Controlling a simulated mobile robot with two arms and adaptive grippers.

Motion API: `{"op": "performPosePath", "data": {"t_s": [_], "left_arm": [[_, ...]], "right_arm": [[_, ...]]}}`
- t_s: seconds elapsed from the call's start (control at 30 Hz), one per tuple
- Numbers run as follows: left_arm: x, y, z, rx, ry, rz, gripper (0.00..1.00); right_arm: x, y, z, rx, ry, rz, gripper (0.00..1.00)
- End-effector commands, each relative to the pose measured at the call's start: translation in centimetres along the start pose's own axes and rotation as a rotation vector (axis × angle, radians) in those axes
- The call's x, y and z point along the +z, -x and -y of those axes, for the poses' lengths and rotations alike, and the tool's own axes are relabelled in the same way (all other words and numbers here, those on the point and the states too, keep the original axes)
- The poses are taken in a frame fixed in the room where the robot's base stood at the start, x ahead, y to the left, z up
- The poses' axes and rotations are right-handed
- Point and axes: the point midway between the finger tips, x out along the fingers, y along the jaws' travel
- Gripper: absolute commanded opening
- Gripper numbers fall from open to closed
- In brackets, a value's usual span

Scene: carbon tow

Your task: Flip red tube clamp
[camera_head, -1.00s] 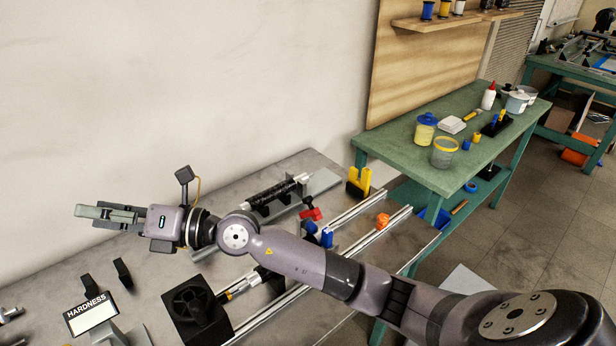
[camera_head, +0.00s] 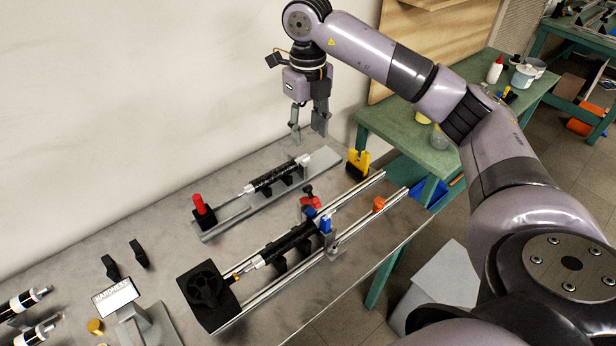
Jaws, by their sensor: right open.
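A red upright part on a black block (camera_head: 201,210) stands at the left end of the back grey rail. A second red part with a black knob (camera_head: 310,199) sits beside the front rails, next to the blue clamp (camera_head: 326,223). I cannot tell for sure which one is the red tube clamp. A black tube (camera_head: 275,179) with silver ends lies in black holders on the back rail. My right gripper (camera_head: 309,133) is open and empty, pointing down above the far right end of that rail, apart from both red parts. My left gripper is not in view.
Twin silver rails (camera_head: 360,194) run along the table front with another black tube (camera_head: 288,245), an orange knob (camera_head: 378,204) and a black chuck (camera_head: 207,287). A yellow block (camera_head: 358,164) stands at the back right. A HARDNESS sign (camera_head: 116,297) is front left. A wall closes the back.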

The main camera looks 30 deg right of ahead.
Motion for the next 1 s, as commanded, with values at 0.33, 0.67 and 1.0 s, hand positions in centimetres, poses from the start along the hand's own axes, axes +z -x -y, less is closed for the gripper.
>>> {"op": "performPosePath", "data": {"t_s": [0.33,0.67,1.0], "left_arm": [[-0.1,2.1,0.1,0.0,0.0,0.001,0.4],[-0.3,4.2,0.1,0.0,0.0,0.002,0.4],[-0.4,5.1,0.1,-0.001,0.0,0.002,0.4]], "right_arm": [[-0.1,-6.2,-0.1,0.001,0.002,-0.007,0.4],[-0.1,-13.2,-0.2,0.003,0.003,-0.004,0.4],[0.0,-16.9,-0.2,0.003,0.003,0.0,0.4]]}}
